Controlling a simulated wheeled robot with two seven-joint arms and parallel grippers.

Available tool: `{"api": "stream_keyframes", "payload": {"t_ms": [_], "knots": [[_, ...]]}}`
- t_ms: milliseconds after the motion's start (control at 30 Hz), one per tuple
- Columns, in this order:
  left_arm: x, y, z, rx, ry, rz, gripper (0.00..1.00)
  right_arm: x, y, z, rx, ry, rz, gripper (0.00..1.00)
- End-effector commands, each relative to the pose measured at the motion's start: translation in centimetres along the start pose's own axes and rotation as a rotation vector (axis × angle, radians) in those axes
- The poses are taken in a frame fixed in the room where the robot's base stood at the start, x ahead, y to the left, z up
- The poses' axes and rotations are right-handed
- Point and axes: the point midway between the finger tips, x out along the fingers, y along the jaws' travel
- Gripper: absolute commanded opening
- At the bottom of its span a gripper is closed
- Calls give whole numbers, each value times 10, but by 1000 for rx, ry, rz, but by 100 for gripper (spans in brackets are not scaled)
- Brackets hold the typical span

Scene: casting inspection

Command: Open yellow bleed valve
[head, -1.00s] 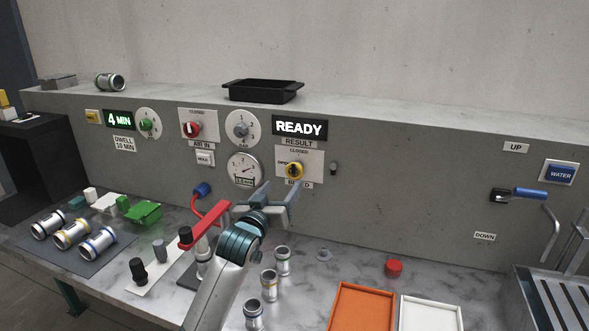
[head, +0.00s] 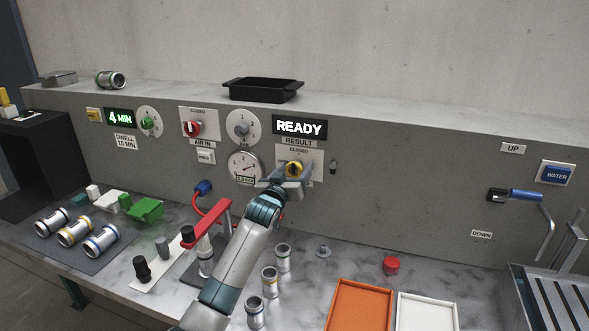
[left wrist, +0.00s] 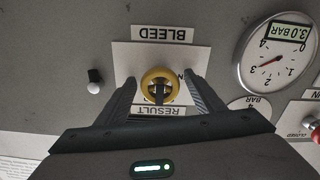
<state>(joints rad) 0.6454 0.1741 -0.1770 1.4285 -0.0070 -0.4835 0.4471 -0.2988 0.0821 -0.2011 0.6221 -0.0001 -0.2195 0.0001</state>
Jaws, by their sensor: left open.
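The yellow bleed valve knob (head: 294,169) sits on a white plate on the grey panel, below the RESULT label. In the left wrist view the knob (left wrist: 158,86) shows upside down, with a dark bar across its middle. My left gripper (head: 287,179) is open in front of the plate. In the left wrist view its two fingers (left wrist: 160,98) stand on either side of the knob, with visible gaps, so it is not clamped. The BLEED label (left wrist: 162,34) is visible there. My right gripper is not in view.
A pressure gauge (head: 245,168) is left of the valve and reads 3.0 BAR in the wrist view. A small dark peg (head: 333,167) is to its right. A red clamp arm (head: 205,226) and several metal cylinders (head: 269,282) stand below on the bench.

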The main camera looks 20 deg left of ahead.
Motion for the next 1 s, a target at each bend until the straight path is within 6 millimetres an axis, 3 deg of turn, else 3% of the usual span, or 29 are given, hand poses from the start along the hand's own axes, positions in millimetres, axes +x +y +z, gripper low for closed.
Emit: {"api": "stream_keyframes", "payload": {"t_ms": [267, 433, 467, 1000], "knots": [[1, 0, 0, 0, 0, 0, 62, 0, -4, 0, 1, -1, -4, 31], [0, 0, 0, 0, 0, 0, 23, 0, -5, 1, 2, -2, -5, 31], [0, 0, 0, 0, 0, 0, 20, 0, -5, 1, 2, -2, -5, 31], [1, 0, -1, -99, 0, -1, 21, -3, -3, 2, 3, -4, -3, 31]]}}
